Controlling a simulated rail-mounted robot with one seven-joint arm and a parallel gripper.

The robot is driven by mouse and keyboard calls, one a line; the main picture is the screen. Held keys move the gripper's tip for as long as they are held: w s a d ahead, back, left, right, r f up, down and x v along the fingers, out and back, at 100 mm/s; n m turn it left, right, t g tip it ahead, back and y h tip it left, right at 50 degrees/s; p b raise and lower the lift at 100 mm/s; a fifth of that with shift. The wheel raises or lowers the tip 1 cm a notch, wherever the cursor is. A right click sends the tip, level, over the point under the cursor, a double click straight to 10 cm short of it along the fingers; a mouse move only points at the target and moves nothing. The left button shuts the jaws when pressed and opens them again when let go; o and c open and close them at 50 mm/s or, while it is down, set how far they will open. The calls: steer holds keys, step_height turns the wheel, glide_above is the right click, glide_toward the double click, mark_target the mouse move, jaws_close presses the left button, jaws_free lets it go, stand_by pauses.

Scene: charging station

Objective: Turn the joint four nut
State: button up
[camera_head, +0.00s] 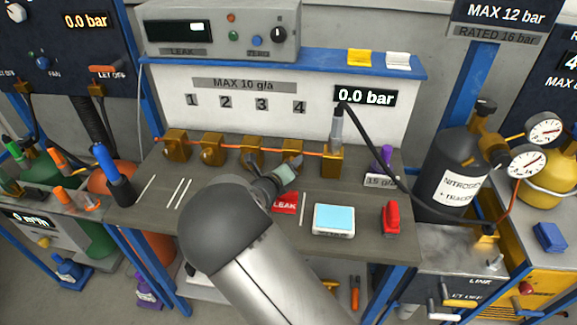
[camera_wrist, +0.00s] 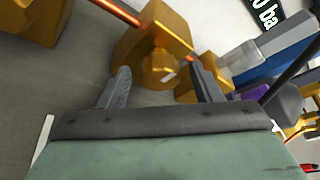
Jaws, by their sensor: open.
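The joint four nut (camera_wrist: 162,67) is a brass hex nut on the front of a brass block in the wrist view. In the head view, the joint four block (camera_head: 292,148) is partly hidden behind my gripper. My gripper (camera_head: 272,162) is in front of the joint row, with my arm covering part of the bench. In the wrist view, my gripper (camera_wrist: 162,84) is open, with one grey finger to the left of the nut and one to the right. Gaps show on both sides of the nut. I cannot tell how deep the fingertips reach.
Other brass joints (camera_head: 212,150) stand to the left on an orange pipe. An end block (camera_head: 332,160) with a grey probe stands close to the right. A red LEAK tag (camera_head: 285,203), a blue-topped box (camera_head: 333,218) and a black nitrogen cylinder (camera_head: 455,170) are nearby.

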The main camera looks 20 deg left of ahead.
steer(key=shift+w, duration=0.1)
steer(key=c, duration=1)
